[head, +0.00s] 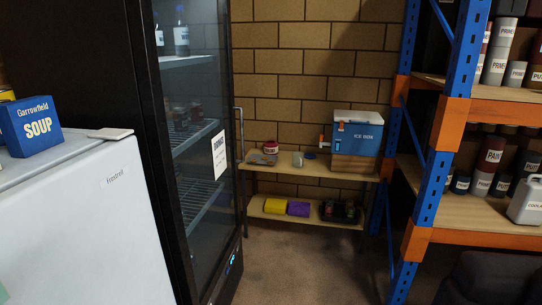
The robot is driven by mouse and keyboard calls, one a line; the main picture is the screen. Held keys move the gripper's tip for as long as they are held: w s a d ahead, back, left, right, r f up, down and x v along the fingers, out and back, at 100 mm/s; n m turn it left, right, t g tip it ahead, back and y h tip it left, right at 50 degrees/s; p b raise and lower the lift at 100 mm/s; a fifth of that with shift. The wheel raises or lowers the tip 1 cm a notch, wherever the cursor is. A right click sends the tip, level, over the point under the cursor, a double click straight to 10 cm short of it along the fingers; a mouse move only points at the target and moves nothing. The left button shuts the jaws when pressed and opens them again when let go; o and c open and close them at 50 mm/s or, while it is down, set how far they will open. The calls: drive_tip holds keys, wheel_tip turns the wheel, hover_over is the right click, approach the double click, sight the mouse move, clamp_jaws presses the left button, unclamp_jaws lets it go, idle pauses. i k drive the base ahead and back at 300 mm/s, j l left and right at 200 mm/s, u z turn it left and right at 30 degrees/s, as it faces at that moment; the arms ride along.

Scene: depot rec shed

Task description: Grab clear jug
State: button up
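I cannot make out a clear jug for certain. A small pale item (298,160) stands on the top of the wooden bench at the back, left of the blue ice box (357,132); it is too small to tell whether it is a jug. A whitish container (526,204) with a label starting "COOL" stands on the rack shelf at the right edge, partly cut off. Bottles (181,34) stand behind the fridge's glass door at the upper left. My gripper is not in view.
A black glass-door fridge (204,160) stands left of the bench (317,169). A white chest (80,215) with a blue soup box (30,126) fills the near left. A blue and orange rack (436,165) stands right. Floor (305,262) between them is clear. A dark seat-like shape (490,278) is low right.

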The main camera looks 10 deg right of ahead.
sight(298, 157)
drive_tip(key=i+l+z, duration=0.15)
drive_tip(key=i, duration=1.55)
drive_tip(key=i+j+z, duration=0.1)
drive_tip(key=i, duration=0.45)
drive_tip(key=i+j+z, duration=0.15)
drive_tip(key=i, duration=0.4)
drive_tip(key=i+j+z, duration=0.1)
drive_tip(key=i, duration=0.4)
drive_tip(key=i+j+u, duration=0.45)
drive_tip(key=i+j, duration=0.1)
drive_tip(key=i, duration=0.05)
